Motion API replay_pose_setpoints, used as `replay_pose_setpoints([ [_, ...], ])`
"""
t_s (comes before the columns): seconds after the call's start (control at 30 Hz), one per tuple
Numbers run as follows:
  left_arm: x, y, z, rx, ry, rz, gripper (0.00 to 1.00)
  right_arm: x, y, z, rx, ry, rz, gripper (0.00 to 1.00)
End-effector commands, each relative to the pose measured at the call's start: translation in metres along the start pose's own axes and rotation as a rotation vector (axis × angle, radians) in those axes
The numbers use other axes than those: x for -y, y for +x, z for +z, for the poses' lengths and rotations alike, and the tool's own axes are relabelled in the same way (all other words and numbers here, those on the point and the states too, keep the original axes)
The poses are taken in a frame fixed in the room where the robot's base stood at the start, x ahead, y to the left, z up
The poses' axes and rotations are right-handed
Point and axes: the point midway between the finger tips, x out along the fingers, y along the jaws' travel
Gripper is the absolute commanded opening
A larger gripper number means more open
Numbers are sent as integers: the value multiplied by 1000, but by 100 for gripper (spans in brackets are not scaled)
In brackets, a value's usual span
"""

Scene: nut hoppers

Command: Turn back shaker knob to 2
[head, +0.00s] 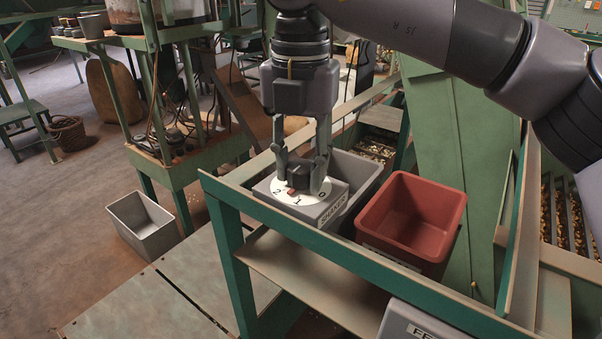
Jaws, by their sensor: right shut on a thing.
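The shaker control box (330,211) is a grey box labelled SHAKER on the green frame. On top is a white dial (309,199) with 2 at the left, 1 at the front and 0 at the right. My right gripper (304,178) comes down from above and is shut on the knob at the dial's middle. The knob is mostly hidden by the fingers. A small red mark (291,191) shows at the knob's front left, on the side between 2 and 1. Its exact setting is hard to tell. My left gripper is not in view.
A red bin (437,197) stands right of the box, and a grey bin (369,176) stands behind it. Another grey labelled box (424,324) is at the bottom edge. Green rails (395,279) run in front. A grey bin (142,223) sits on the floor at left.

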Motion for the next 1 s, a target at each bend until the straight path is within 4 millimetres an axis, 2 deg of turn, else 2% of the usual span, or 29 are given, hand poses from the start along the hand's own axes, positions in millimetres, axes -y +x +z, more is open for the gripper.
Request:
replay_pose_setpoints([
  [0.1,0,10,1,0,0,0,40,0,1,1,5,112,4,4],
  [0.5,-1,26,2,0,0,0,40,-1,0,1,4,428,5,4],
  [1.0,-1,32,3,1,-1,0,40,-1,-2,1,3,577,5,4],
])
